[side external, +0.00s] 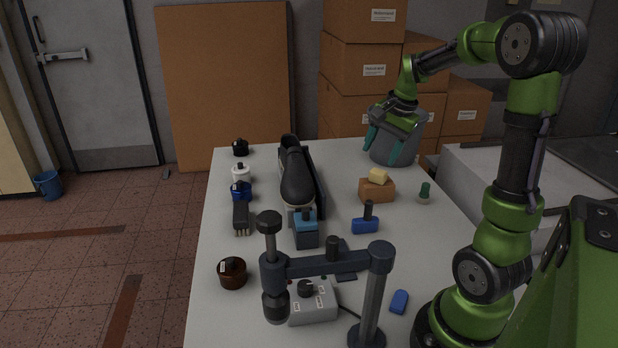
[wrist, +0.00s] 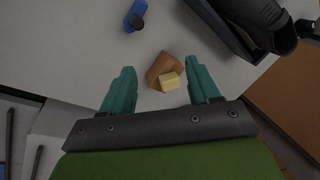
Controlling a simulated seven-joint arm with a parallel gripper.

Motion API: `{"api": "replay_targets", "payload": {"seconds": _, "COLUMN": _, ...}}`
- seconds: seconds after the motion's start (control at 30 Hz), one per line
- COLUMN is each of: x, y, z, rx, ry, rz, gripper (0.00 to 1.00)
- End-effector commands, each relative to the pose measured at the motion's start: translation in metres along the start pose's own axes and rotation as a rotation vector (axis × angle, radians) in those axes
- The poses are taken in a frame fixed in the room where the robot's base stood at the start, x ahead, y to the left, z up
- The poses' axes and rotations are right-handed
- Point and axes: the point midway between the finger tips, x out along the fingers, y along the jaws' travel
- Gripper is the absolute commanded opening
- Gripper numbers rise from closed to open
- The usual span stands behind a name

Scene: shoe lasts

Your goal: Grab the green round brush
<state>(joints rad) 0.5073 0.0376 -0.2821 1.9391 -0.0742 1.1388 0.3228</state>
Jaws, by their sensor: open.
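The green round brush (side external: 424,192) stands upright on the right part of the table in the side view, a dark green handle on a small pale round base. I cannot make it out in the wrist view, where my left finger may cover it. My gripper (side external: 384,146) is open and empty above the table's far right part, beyond the brush and to its left in the side view. In the wrist view my gripper (wrist: 163,74) has its two teal fingers spread, with a brown block (wrist: 162,66) and its pale yellow piece showing between them.
The brown block (side external: 376,190) lies left of the brush, and a blue brush (side external: 365,225) lies nearer. A grey bucket (side external: 391,157) appears behind my fingers. A black shoe (side external: 296,180), jars and a dark stand (side external: 325,264) occupy the left and front. Cardboard boxes (side external: 361,62) stand behind.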

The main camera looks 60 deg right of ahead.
Motion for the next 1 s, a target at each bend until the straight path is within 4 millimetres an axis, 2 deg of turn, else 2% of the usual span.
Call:
{"api": "replay_targets", "payload": {"seconds": 0.03, "x": 0.008, "y": 0.013, "z": -0.037, "rx": 0.156, "ry": 0.01, "rz": 0.048, "gripper": 0.61}}
{"api": "replay_targets", "payload": {"seconds": 0.1, "x": 0.014, "y": 0.032, "z": -0.082, "rx": 0.371, "ry": 0.028, "rz": 0.106, "gripper": 0.61}}
{"api": "replay_targets", "payload": {"seconds": 0.2, "x": 0.019, "y": 0.064, "z": -0.136, "rx": 0.67, "ry": 0.067, "rz": 0.182, "gripper": 0.61}}
{"api": "replay_targets", "payload": {"seconds": 0.3, "x": 0.021, "y": 0.089, "z": -0.175, "rx": 0.936, "ry": 0.115, "rz": 0.239, "gripper": 0.61}}
{"api": "replay_targets", "payload": {"seconds": 0.37, "x": 0.018, "y": 0.097, "z": -0.191, "rx": 1.071, "ry": 0.144, "rz": 0.258, "gripper": 0.61}}
{"api": "replay_targets", "payload": {"seconds": 0.5, "x": 0.001, "y": 0.088, "z": -0.201, "rx": 1.274, "ry": 0.177, "rz": 0.243, "gripper": 0.61}}
{"api": "replay_targets", "payload": {"seconds": 0.67, "x": 0.006, "y": 0.088, "z": -0.195, "rx": 1.367, "ry": 0.166, "rz": 0.252, "gripper": 0.61}}
{"api": "replay_targets", "payload": {"seconds": 0.77, "x": 0.021, "y": 0.092, "z": -0.194, "rx": 1.369, "ry": 0.167, "rz": 0.254, "gripper": 0.61}}
{"api": "replay_targets", "payload": {"seconds": 1.0, "x": 0.071, "y": 0.107, "z": -0.193, "rx": 1.367, "ry": 0.165, "rz": 0.253, "gripper": 0.61}}
